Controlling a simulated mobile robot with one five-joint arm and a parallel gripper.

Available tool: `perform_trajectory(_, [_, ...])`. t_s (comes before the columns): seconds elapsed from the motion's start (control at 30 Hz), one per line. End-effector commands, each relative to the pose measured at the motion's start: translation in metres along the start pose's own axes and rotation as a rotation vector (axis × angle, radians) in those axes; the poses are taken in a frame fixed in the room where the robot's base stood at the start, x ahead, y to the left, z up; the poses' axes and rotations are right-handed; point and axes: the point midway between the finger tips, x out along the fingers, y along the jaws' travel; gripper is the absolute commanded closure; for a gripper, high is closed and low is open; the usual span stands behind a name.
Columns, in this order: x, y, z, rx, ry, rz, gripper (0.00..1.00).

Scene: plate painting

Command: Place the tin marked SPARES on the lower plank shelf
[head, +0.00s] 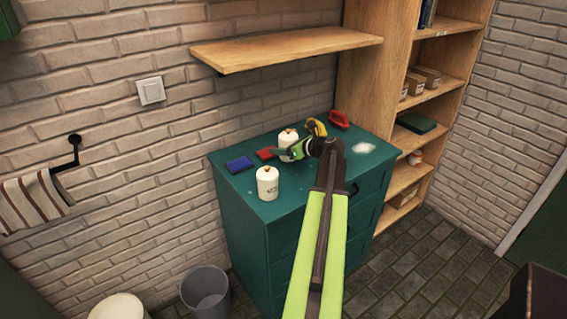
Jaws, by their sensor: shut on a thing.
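The front tin (267,186) stands upright near the left edge, with dark lettering too small to read. The rear tin (287,136) is upright and partly hidden by my gripper (288,152), which is shut on it at or just above the cabinet top. I cannot see a label on this tin. One wooden plank shelf (285,50) is on the brick wall above the cabinet, and its visible top is bare.
A blue block (239,164), a red block (266,154), a yellow item (318,127) and a red item (339,119) lie around the tins. A tall wooden bookcase (375,85) closes off the plank's right end. A grey bin (206,290) stands on the floor.

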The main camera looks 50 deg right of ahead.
Motion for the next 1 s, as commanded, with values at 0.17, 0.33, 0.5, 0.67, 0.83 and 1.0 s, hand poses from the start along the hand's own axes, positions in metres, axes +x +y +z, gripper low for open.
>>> perform_trajectory(0.17, [0.003,0.000,-0.002,0.001,-0.001,-0.002,0.83])
perform_trajectory(0.33, [0.014,0.000,-0.028,0.001,-0.001,-0.002,0.83])
perform_trajectory(0.5, [0.019,0.000,-0.040,0.001,-0.001,-0.002,0.83])
perform_trajectory(0.67, [0.017,-0.001,-0.037,0.002,-0.001,-0.003,0.83])
perform_trajectory(0.83, [0.018,-0.001,-0.041,0.001,0.000,-0.003,0.37])
perform_trajectory(1.0, [0.018,-0.001,-0.040,0.002,0.000,-0.003,0.16])
